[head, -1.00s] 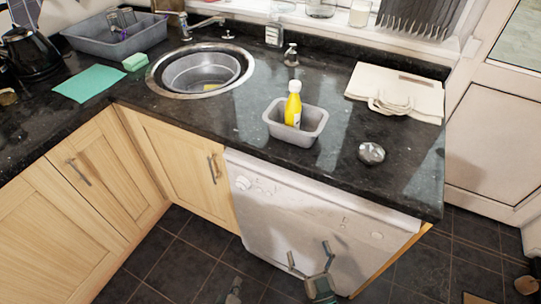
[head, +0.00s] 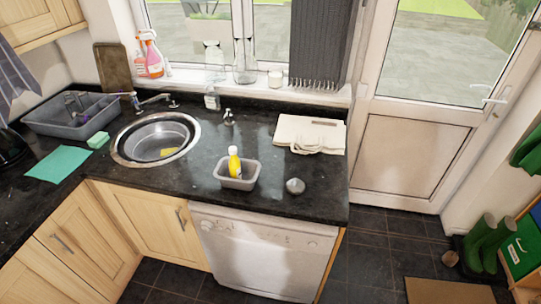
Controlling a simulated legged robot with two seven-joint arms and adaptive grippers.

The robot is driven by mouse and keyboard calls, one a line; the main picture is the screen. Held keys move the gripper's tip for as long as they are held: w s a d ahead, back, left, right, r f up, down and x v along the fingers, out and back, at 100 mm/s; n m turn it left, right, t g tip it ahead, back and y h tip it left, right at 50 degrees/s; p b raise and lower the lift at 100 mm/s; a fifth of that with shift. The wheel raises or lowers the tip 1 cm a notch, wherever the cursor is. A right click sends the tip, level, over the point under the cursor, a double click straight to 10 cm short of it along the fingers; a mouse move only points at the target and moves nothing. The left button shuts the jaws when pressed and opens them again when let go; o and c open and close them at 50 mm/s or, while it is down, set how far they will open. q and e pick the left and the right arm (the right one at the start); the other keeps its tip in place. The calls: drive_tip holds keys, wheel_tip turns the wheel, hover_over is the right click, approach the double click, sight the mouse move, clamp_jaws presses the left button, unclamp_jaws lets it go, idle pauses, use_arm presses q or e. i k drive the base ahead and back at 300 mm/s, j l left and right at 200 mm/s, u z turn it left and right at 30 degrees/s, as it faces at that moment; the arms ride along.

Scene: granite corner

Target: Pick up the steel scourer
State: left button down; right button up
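The steel scourer (head: 295,186) is a small round grey lump on the dark granite counter (head: 318,207). It lies near the counter's front right corner, to the right of a grey tub and in front of a folded cream cloth. Nothing covers it. Neither of my grippers shows in the head view now.
The grey tub (head: 236,181) holds a yellow bottle (head: 234,161). The cream cloth (head: 309,135) lies behind the scourer. A round sink (head: 190,150) is to the left. A white dishwasher (head: 262,252) stands below the counter. Green boots (head: 487,245) stand on the floor at right.

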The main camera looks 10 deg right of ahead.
sight(295, 186)
drive_tip(key=i+l+u, duration=0.15)
drive_tip(key=l, duration=1)
drive_tip(key=l+u, duration=0.15)
drive_tip(key=l, duration=0.95)
